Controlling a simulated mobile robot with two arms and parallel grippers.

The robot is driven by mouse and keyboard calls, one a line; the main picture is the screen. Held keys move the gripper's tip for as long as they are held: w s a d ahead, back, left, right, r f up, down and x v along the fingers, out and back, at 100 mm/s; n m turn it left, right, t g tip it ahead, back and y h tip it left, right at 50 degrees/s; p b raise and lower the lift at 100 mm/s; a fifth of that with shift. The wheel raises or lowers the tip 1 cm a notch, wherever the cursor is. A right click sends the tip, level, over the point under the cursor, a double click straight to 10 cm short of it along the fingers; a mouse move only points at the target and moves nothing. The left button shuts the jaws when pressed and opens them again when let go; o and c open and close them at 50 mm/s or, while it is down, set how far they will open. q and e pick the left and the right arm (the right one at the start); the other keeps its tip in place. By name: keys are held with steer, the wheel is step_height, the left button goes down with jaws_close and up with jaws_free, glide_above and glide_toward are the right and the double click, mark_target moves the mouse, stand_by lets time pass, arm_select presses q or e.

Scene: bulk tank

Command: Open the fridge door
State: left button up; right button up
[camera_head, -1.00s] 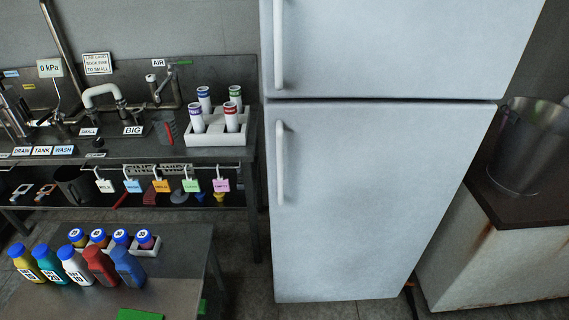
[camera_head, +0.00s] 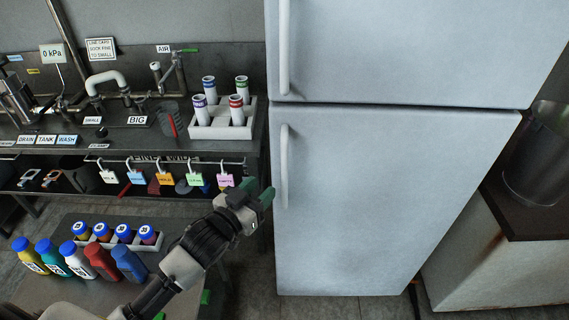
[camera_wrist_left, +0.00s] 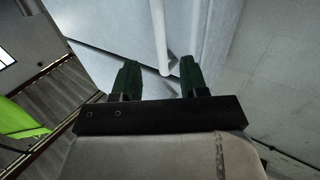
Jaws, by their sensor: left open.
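The white fridge (camera_head: 400,60) stands right of centre in the head view, with an upper door and a lower door (camera_head: 370,210), both shut. The upper door has a vertical handle (camera_head: 284,50) at its left edge. The lower door has a similar handle (camera_head: 284,165). My left gripper (camera_head: 262,192) is open and empty, just left of the lower handle's bottom end and apart from it. In the left wrist view, a white handle (camera_wrist_left: 159,35) shows beyond and between the open green fingers (camera_wrist_left: 158,80). My right gripper is not in view.
A metal bench (camera_head: 130,158) with a white rack (camera_head: 222,130) of several tubes stands left of the fridge. A lower table (camera_head: 50,290) with several coloured bottles is under my left arm. A dark-topped counter (camera_head: 520,225) with a metal bucket (camera_head: 540,160) is at the right.

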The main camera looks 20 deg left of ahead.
mark_target(282, 168)
arm_select(q)
steer(key=p+x, duration=0.1)
steer(key=x, duration=0.9)
steer(key=shift+f, duration=0.1)
jaws_close()
